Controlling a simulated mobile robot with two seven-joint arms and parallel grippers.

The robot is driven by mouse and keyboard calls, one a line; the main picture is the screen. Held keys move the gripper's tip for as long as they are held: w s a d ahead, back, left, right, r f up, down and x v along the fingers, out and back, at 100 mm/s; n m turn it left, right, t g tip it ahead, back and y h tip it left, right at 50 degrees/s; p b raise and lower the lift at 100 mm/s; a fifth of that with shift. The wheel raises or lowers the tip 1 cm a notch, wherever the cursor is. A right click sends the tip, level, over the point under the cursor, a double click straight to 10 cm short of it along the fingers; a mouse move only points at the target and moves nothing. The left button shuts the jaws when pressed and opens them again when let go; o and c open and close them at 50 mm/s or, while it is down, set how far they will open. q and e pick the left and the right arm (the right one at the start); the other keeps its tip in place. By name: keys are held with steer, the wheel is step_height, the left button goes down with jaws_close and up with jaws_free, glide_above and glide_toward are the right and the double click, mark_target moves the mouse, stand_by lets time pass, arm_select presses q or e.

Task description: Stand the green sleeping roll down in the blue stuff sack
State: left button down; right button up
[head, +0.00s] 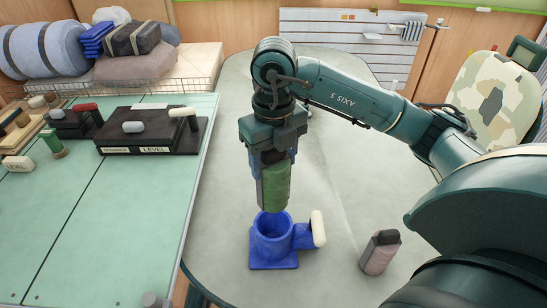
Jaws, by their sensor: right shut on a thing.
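The green sleeping roll (275,188) hangs upright in my right gripper (273,162), which is shut on its upper part. The blue stuff sack (273,255) stands on the grey table, with its round mouth open upward. The roll's lower end is just above the sack's mouth in the picture and overlaps its back rim. Whether it is over the opening or a little behind it, I cannot tell for sure. The sack has a square base and a side arm with a cream pad (318,229) at its right. My left gripper is not in view.
A small pinkish-grey roll with a dark top (380,254) stands on the grey table (335,275) right of the sack. A green-topped bench (110,210) with a black level box (150,138) lies left. Rolled bedding (45,50) is at back left.

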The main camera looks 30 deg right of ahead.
steer(key=shift+f+b, duration=0.9)
steer(key=shift+f, duration=0.05)
step_height(320, 180, down, 2)
steer(key=shift+w+f+b, duration=0.1)
steer(key=shift+f+b, duration=0.05)
steer(key=shift+b, duration=0.85)
steer(key=shift+f+b, duration=0.35)
steer(key=shift+f, duration=0.05)
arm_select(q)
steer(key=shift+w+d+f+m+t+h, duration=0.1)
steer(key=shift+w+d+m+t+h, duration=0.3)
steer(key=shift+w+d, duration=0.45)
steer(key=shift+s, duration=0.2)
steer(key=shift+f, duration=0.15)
arm_select(e)
steer(key=shift+f, duration=0.1)
